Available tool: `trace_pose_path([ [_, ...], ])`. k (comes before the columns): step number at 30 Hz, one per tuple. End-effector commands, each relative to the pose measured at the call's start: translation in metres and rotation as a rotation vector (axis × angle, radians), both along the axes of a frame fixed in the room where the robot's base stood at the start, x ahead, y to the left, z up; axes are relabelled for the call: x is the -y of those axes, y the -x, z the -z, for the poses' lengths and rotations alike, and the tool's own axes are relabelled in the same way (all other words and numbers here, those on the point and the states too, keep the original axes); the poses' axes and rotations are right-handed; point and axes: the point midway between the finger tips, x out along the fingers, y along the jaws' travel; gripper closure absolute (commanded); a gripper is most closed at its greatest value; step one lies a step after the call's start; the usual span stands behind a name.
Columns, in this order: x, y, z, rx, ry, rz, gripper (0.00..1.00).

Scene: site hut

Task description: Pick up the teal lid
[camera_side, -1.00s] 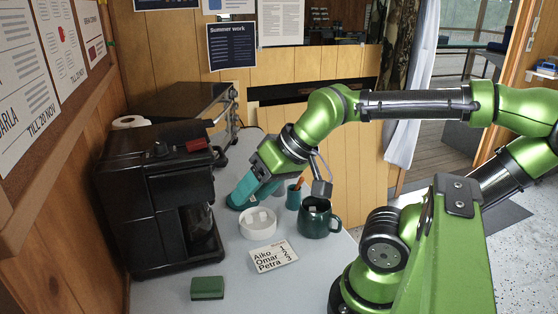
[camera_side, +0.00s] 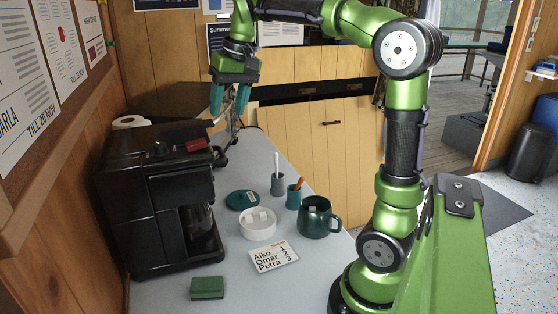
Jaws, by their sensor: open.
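The teal lid (camera_side: 242,200) lies flat on the grey counter, behind a white bowl (camera_side: 258,231) of pale cubes and close to it. The lid is round and dark teal, with a small light mark near its middle. My gripper (camera_side: 229,114) is high above the counter, up and slightly left of the lid, with its teal fingers pointing down. The fingers are apart and nothing is between them.
A dark teal mug (camera_side: 314,222), a teal cup with an orange item (camera_side: 293,201) and a grey cup with a white stick (camera_side: 277,186) stand right of the lid. A black coffee machine (camera_side: 150,200) is at left. A name card (camera_side: 273,257) and green sponge (camera_side: 207,288) lie in front.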

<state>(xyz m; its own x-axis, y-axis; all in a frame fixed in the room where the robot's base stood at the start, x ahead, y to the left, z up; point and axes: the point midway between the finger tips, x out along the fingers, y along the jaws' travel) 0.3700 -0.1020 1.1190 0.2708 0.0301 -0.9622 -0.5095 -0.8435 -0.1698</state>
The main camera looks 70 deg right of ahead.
Motion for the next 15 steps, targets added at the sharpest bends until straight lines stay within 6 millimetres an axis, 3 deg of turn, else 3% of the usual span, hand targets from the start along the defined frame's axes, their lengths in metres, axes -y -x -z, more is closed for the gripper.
trace_pose_path([
  [1,0.020,-0.014,0.005,-0.042,0.001,0.032,0.48],
  [3,0.041,-0.027,0.009,-0.085,0.004,0.065,0.48],
  [6,0.064,-0.039,0.017,-0.134,0.004,0.101,0.48],
  [15,0.109,-0.060,0.038,-0.227,0.003,0.178,0.48],
])
